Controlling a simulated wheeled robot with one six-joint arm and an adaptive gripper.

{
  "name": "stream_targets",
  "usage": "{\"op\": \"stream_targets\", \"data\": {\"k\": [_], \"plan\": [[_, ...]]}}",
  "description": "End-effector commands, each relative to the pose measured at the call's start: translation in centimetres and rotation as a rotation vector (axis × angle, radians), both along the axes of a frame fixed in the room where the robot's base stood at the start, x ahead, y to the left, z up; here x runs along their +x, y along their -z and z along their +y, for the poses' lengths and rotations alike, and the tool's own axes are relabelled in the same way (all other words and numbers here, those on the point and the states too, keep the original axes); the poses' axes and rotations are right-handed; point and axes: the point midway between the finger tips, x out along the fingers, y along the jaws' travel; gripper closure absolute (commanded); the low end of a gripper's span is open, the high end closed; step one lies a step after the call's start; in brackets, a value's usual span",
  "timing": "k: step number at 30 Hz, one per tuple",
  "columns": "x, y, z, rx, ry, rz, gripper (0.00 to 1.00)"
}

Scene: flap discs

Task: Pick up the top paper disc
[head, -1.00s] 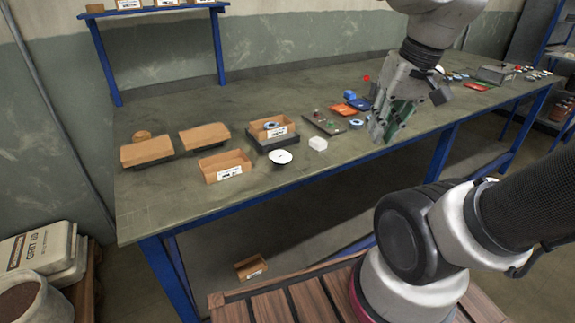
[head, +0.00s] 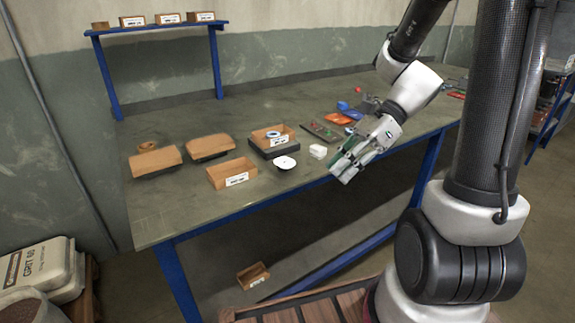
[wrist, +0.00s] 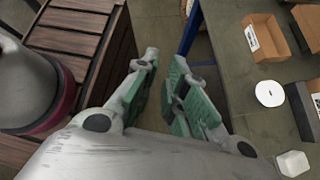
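A white round disc (head: 285,163) lies on the workbench near its front edge, with a dark spot at its centre; whether it is one disc or a stack I cannot tell. It also shows at the right of the wrist view (wrist: 269,93). My gripper (head: 345,168) is to the right of the disc, at the bench's front edge, past a small white block (head: 318,151). In the wrist view my gripper's green-padded fingers (wrist: 160,95) are apart, with nothing between them.
An open cardboard box (head: 231,172) stands left of the disc. Another box with a ring in it (head: 272,138) sits on a dark base behind. Two brown-topped blocks (head: 155,162) are farther left. A dark tray (head: 322,131) and coloured items lie behind my gripper. The bench's front left is clear.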

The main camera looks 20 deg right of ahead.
Motion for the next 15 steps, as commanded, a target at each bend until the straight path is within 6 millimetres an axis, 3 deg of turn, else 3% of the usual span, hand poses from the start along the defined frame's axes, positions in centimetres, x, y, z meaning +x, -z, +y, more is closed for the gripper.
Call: {"op": "stream_targets", "data": {"k": [7,12,15], "plan": [[7.8,4.7,0.4,0.375,0.548,0.593,0.87],[12.8,8.6,-1.4,0.630,0.827,0.950,0.87],[14.6,10.5,-2.5,0.740,0.925,1.093,0.87]]}}
